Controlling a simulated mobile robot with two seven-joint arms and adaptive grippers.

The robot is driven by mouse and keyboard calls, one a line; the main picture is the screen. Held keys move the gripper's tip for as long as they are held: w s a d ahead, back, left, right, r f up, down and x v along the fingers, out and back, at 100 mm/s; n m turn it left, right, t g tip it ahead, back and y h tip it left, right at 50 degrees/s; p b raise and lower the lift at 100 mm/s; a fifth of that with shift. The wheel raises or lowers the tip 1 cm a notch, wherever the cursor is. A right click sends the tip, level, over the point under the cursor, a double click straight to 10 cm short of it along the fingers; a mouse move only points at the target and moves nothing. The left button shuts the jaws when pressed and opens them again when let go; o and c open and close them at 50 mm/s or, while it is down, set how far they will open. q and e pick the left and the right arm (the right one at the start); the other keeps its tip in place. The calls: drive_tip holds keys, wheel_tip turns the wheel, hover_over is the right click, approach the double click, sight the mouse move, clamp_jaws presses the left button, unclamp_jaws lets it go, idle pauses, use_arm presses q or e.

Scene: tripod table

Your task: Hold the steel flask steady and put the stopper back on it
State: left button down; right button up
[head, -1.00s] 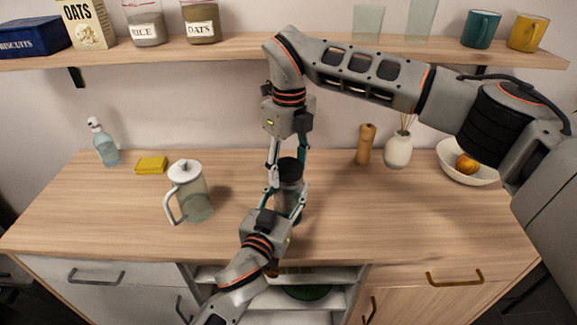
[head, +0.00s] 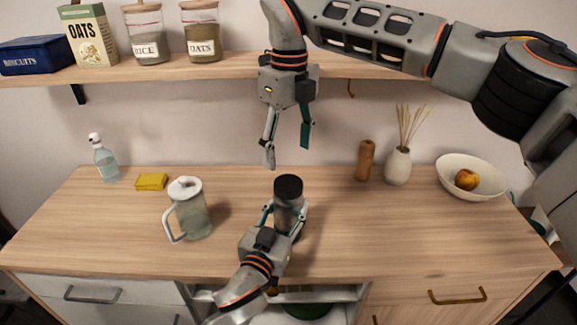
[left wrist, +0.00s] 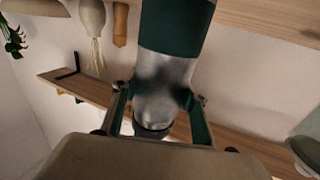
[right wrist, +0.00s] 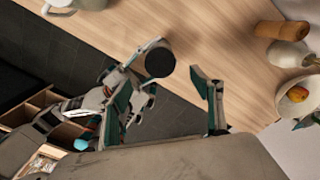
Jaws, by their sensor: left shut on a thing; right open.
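My left gripper (head: 286,215) is shut around the flask's steel body, with a finger on each side in the left wrist view (left wrist: 160,98). My right gripper (head: 288,156) is open and empty, pointing down above the stopper and apart from it. Its spread fingers also show in the right wrist view (right wrist: 163,75).
A glass jug (head: 191,215) and a yellow sponge (head: 151,181) are to the left, with a spray bottle (head: 105,160) behind. A wooden mill (head: 365,160), a reed vase (head: 398,166) and a fruit bowl (head: 453,177) are to the right. A shelf (head: 225,66) hangs above.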

use_arm(q)
drive_tip(key=shift+f, duration=0.1)
use_arm(e)
wheel_tip(320, 180, up, 2)
use_arm(q)
drive_tip(key=c, duration=1.1)
unclamp_jaws()
drive_tip(key=shift+o, duration=0.2)
drive_tip(key=v, duration=1.2)
